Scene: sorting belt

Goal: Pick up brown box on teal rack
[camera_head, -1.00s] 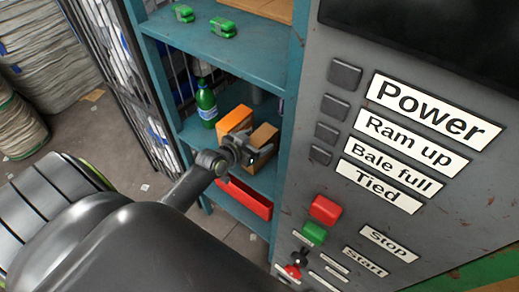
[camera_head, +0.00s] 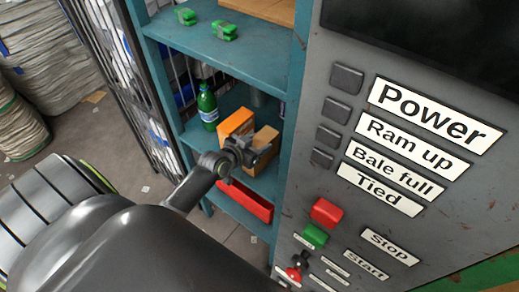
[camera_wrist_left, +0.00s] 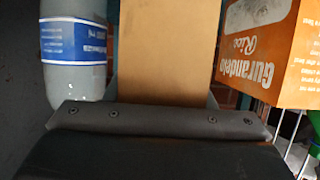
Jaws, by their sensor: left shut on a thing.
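The brown box (camera_head: 266,139) is at the middle shelf of the teal rack (camera_head: 243,60), just right of an orange box. My left gripper (camera_head: 247,150) is shut on it from the front and covers part of it. In the left wrist view the plain brown box (camera_wrist_left: 170,50) stands between the two fingers. Whether its bottom is clear of the shelf cannot be seen. My right gripper is not in view.
The orange rice box (camera_head: 237,122) is close beside the brown box; it also shows in the wrist view (camera_wrist_left: 270,50). A green bottle (camera_head: 208,108) stands left. A blue-labelled bottle (camera_wrist_left: 75,48) is beside the fingers. A red bin (camera_head: 246,200) sits below, the control panel (camera_head: 345,215) right.

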